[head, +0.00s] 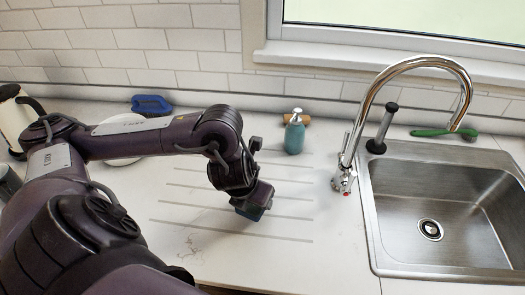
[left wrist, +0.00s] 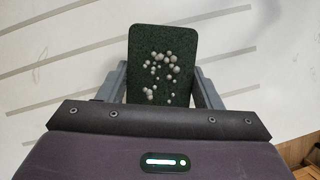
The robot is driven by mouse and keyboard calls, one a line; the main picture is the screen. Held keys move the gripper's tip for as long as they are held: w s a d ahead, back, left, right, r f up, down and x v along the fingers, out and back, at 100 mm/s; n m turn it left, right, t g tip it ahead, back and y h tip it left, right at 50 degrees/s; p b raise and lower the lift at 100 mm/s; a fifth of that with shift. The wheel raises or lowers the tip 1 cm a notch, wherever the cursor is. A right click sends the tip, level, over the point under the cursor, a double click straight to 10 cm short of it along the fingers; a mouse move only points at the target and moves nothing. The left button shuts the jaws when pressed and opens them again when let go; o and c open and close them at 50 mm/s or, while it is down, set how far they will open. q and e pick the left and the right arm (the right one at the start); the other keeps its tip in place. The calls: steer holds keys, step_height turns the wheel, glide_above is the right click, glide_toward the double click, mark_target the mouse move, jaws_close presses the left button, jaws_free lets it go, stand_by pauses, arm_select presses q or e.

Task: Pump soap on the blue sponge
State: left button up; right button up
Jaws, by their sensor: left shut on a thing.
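My left gripper (head: 256,198) is over the ribbed drainboard, left of the sink. In the left wrist view the sponge (left wrist: 148,42) lies between the two fingers (left wrist: 160,88) and turns a dark green face to the camera. A cluster of grey-white blobs, like soap bubbles, sits on that face. The teal soap bottle (head: 294,136) with a silver pump top stands upright behind and to the right of the gripper, apart from it. My right gripper is out of view.
The steel sink (head: 450,215) and chrome faucet (head: 345,165) are at the right. A green brush (head: 440,132) lies behind the sink. A blue object (head: 150,104) stands at the back left near a white plate (head: 122,162). A kettle (head: 15,115) is at far left.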

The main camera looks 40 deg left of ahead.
mark_target(252, 208)
arm_select(q)
steer(key=shift+s+d, duration=0.1)
steer(key=shift+s, duration=0.4)
steer(key=shift+f, duration=0.1)
steer(key=shift+f+b, duration=1.9)
steer(key=o, duration=0.4)
steer(key=shift+r, duration=0.1)
steer(key=shift+r+p, duration=0.25)
steer(key=shift+p, duration=0.05)
steer(key=shift+c, duration=0.6)
